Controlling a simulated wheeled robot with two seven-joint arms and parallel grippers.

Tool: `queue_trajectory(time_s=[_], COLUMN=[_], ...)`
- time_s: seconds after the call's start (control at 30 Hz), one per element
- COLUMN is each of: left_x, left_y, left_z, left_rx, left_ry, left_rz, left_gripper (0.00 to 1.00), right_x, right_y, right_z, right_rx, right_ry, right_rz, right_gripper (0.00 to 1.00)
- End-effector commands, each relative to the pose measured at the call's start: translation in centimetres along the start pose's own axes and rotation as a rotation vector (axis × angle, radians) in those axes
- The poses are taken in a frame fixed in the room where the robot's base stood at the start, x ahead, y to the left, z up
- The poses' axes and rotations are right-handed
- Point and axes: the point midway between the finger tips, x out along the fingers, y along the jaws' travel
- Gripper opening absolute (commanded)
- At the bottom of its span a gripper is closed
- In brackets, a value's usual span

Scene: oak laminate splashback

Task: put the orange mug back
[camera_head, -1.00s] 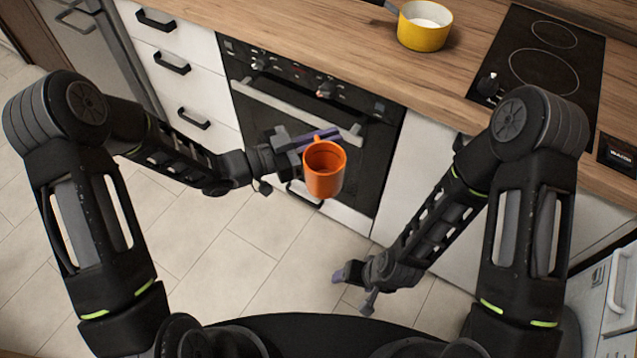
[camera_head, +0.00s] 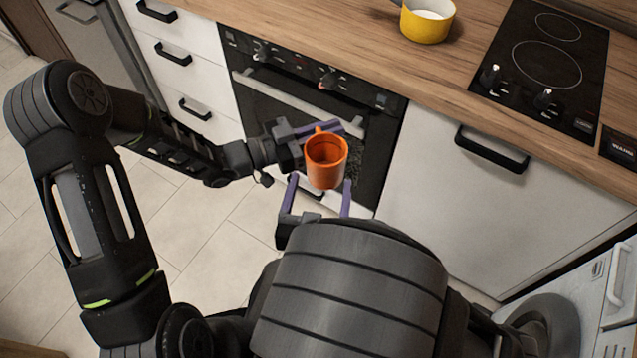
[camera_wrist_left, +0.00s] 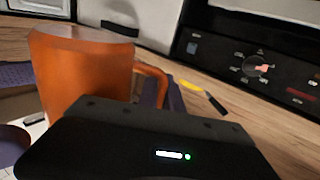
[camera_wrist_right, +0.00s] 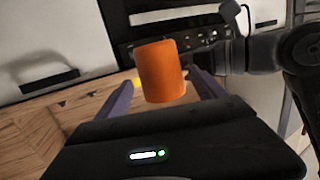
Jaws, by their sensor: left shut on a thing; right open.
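The orange mug (camera_head: 327,163) is held upright in the air in front of the oven, its open top facing up. My left gripper (camera_head: 322,130) is shut on the mug's handle side. The mug (camera_wrist_left: 82,72) and its handle show large in the left wrist view. My right gripper (camera_head: 318,195) is open just below and in front of the mug in the head view. In the right wrist view the mug (camera_wrist_right: 160,72) stands between the two open purple fingers, which do not clearly touch it.
The wooden counter (camera_head: 420,75) runs behind, with a yellow pot (camera_head: 427,22) and a black hob (camera_head: 545,62) on it. The oven (camera_head: 290,95) and white drawers (camera_head: 185,60) are below. A white appliance (camera_head: 618,300) stands at the lower right.

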Motion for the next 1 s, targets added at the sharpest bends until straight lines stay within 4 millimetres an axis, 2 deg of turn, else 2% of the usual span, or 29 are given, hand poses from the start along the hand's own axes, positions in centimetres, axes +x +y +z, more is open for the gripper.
queue_trajectory(time_s=[0.1,0.2,0.57,0.77,1.0], left_x=[0.0,0.0,0.0,0.0,0.0], left_y=[0.0,0.0,0.0,0.0,0.0], left_z=[-0.1,-0.1,-0.1,-0.1,-0.1], left_rx=[0.0,0.0,0.0,0.0,0.0], left_ry=[0.002,0.002,0.002,0.002,0.002], left_rz=[0.0,0.0,0.0,0.0,0.0], left_gripper=[0.0,0.0,0.0,0.0,0.0], right_x=[-1.5,-2.0,-2.0,-0.9,2.6], right_y=[-0.1,0.0,0.1,0.1,0.2], right_z=[-2.4,-3.2,-3.4,-3.5,-4.0], right_rx=[-0.003,-0.003,-0.003,-0.003,-0.003], right_ry=[0.104,0.141,0.146,0.145,0.146], right_rz=[0.002,0.006,0.008,0.011,0.012], right_gripper=[0.79,0.79,0.79,0.79,0.79])
